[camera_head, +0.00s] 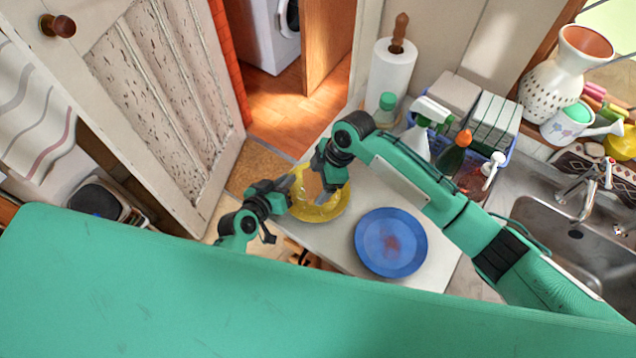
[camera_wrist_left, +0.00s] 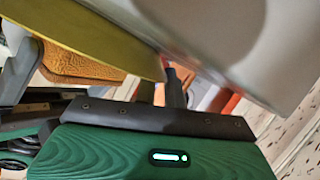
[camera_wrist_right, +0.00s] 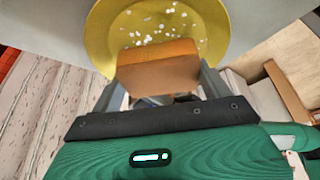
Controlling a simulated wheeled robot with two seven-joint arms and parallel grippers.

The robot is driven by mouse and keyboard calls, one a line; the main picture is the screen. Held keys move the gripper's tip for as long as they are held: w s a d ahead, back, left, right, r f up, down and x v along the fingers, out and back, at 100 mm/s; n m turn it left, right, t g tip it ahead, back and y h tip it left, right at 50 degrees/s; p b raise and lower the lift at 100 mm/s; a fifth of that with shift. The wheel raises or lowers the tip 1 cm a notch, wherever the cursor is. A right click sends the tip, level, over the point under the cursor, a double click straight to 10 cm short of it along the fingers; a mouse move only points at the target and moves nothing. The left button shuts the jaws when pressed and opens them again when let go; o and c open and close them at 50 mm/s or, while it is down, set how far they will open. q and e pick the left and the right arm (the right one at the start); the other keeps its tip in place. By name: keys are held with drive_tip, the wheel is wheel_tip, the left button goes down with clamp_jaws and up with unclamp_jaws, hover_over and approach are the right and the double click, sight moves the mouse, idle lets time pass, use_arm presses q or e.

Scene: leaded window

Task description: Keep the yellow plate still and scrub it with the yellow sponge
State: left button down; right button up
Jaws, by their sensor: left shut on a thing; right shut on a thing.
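The yellow plate (camera_head: 326,211) lies at the left end of the white counter, and white specks show on it in the right wrist view (camera_wrist_right: 205,30). My left gripper (camera_head: 287,196) is shut on the plate's left rim; the plate's edge also shows in the left wrist view (camera_wrist_left: 95,38). My right gripper (camera_head: 322,188) is shut on the yellow-orange sponge (camera_wrist_right: 158,70), which is over the near part of the plate in the right wrist view. Whether the sponge touches the plate is unclear. My right arm and gripper hide part of the plate in the head view.
A blue plate (camera_head: 390,242) with a reddish stain lies to the right on the counter (camera_head: 340,252). Behind are a paper towel roll (camera_head: 390,78), a green-topped bottle (camera_head: 387,108) and a caddy with spray bottles (camera_head: 465,180). The sink (camera_head: 545,225) is at right.

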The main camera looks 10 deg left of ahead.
use_arm(q)
drive_tip(key=shift+s+f, duration=0.1)
drive_tip(key=shift+f, duration=0.15)
use_arm(e)
drive_tip(key=shift+r, duration=3)
use_arm(q)
drive_tip(key=c, duration=1.6)
unclamp_jaws()
drive_tip(key=shift+o, duration=1)
drive_tip(key=shift+r, duration=0.1)
drive_tip(key=shift+a, duration=0.1)
drive_tip(key=shift+s+a+r, duration=0.1)
drive_tip(key=shift+s+a, duration=0.05)
drive_tip(key=shift+s, duration=0.2)
use_arm(e)
drive_tip(key=shift+w, duration=0.1)
use_arm(q)
drive_tip(key=v, duration=1.1)
drive_tip(key=shift+d+r, duration=0.2)
drive_tip(key=shift+s, duration=0.1)
use_arm(e)
drive_tip(key=shift+a+f, duration=0.1)
